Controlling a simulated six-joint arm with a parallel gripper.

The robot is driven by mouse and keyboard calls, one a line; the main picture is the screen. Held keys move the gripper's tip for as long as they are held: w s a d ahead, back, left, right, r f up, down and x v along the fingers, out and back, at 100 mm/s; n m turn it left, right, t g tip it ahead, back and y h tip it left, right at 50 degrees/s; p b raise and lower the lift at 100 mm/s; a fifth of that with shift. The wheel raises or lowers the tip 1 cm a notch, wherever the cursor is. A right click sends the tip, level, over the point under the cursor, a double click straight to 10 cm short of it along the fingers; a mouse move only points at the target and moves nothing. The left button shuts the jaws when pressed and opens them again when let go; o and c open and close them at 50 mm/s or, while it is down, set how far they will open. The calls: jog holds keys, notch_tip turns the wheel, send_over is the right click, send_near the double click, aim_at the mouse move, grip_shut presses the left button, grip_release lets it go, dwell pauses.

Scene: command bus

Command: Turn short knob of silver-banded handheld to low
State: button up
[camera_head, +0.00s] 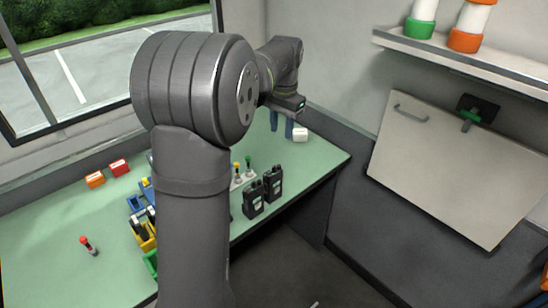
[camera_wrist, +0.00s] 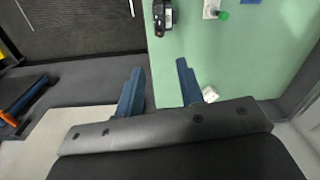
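Two black handhelds stand side by side near the bench's front edge in the head view, a left one (camera_head: 253,200) and a right one (camera_head: 272,184). Each has a pale label and small parts on top. I cannot make out a silver band or tell the knobs apart. One black handheld (camera_wrist: 163,18) shows from above at the top of the wrist view; its top is partly cut off. My gripper (camera_head: 281,127) is behind and above the handhelds, over the bench's far right part. Its blue fingers are apart and empty in the wrist view (camera_wrist: 159,66).
The green bench (camera_head: 190,205) carries a white block (camera_head: 300,134), red and orange blocks (camera_head: 119,168), a red-topped item (camera_head: 88,245) and blue and yellow bins (camera_head: 145,236). A pale base with yellow and green knobs (camera_head: 248,168) stands behind the handhelds. A shelf (camera_head: 460,62) is at upper right.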

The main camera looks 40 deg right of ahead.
aim_at(279, 166)
jog(key=f, duration=1.3)
jog(key=shift+w+a, duration=0.1)
jog(key=shift+w, duration=0.15)
grip_shut()
